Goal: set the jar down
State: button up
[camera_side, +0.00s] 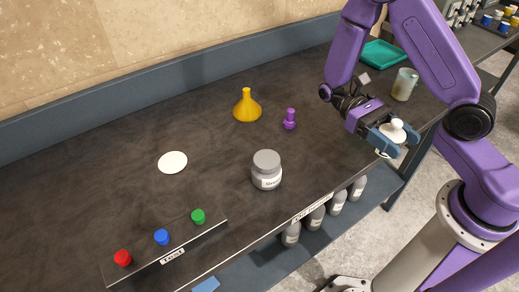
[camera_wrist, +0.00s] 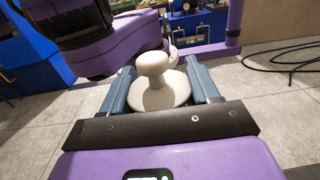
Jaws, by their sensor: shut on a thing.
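My gripper (camera_side: 390,135) is shut on a white jar (camera_side: 397,125) with a round knob on its top. The jar also shows between the two blue fingers in the wrist view (camera_wrist: 157,85), knob up. The fingers hide most of its body. It is held up at the right side, near the bench's front edge and clear of the bench top. A grey labelled jar (camera_side: 267,171) with a grey lid stands on the dark bench (camera_side: 210,220), left of my gripper. A flat white disc (camera_side: 172,162) lies farther left.
A cloudy beaker (camera_side: 404,84) and a teal tray (camera_side: 382,54) are at the back right. Red (camera_side: 122,258), blue (camera_side: 161,237) and green (camera_side: 198,216) buttons line the front left. Bottles (camera_side: 316,217) sit below the front edge.

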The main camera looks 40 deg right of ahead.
jog(key=w+a+r+m+t+y, duration=0.3)
jog(key=w+a+m+t+y, duration=1)
jog(key=w+a+y, duration=0.35)
jog(key=shift+m+g, duration=0.4)
jog(key=w+a+f, duration=0.2)
jog(key=w+f, duration=0.1)
jog(key=w, duration=0.1)
jog(key=w+a+f, duration=0.2)
jog(key=w+f, duration=0.1)
jog(key=w+a+f, duration=0.2)
jog(key=w+f, duration=0.1)
jog(key=w, duration=0.1)
jog(key=shift+w+a+f, duration=0.3)
jog(key=shift+f, duration=0.1)
jog(key=shift+w+a+f, duration=0.1)
jog(key=shift+w+f, duration=0.05)
jog(key=shift+f, duration=1.55)
jog(key=shift+f, duration=0.15)
jog(key=o, duration=1.2)
jog(key=shift+c, duration=0.2)
